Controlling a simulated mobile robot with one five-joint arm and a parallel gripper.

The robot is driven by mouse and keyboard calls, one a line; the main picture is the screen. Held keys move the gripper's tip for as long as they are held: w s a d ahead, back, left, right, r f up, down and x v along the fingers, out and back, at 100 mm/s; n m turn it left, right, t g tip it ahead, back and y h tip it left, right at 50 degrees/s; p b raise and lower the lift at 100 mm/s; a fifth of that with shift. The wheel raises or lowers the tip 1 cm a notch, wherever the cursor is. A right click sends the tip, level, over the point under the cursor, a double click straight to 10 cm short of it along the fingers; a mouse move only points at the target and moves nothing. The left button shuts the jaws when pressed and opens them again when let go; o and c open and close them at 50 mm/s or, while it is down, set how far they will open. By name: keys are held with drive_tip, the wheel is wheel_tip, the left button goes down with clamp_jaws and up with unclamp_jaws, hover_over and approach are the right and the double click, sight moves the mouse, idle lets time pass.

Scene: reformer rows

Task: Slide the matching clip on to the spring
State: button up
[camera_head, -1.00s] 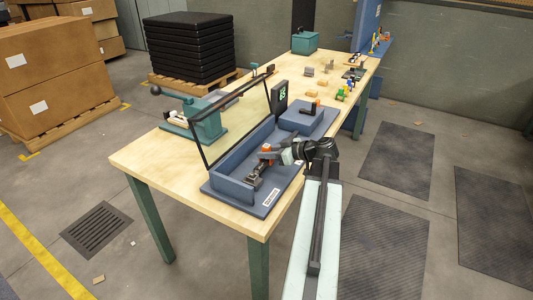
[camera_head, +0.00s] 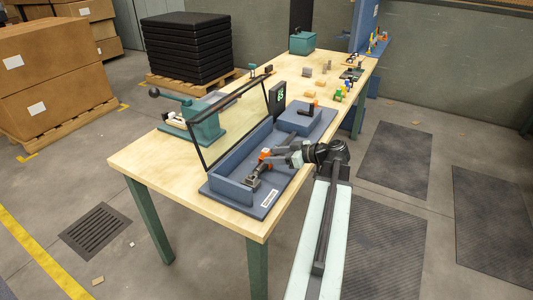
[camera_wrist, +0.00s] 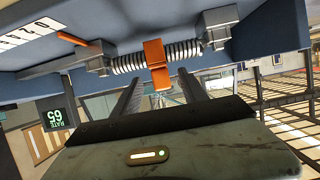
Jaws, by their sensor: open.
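In the wrist view the spring (camera_wrist: 185,54) is a pale ribbed coil lying across the picture between two grey holders. An orange clip (camera_wrist: 158,77) sits across the middle of the spring, its lower end hanging past the coil. My gripper (camera_wrist: 161,88) is open and empty, its two dark fingers spread on either side of the clip's lower end, apparently apart from it. In the head view my gripper (camera_head: 278,158) is just right of the orange clip (camera_head: 264,160), over the blue fixture (camera_head: 232,196). The spring is too small to make out there.
An orange bar (camera_wrist: 78,40) shows beside one holder in the wrist view. A clear guard with a dark frame (camera_head: 268,100) stands over the fixture, near a small display (camera_head: 279,96). A teal press (camera_head: 205,122) is behind it. Several small blocks lie farther along the table.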

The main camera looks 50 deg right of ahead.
sight(269, 155)
drive_tip(key=shift+p+v, duration=0.3)
drive_tip(key=shift+v, duration=1.25)
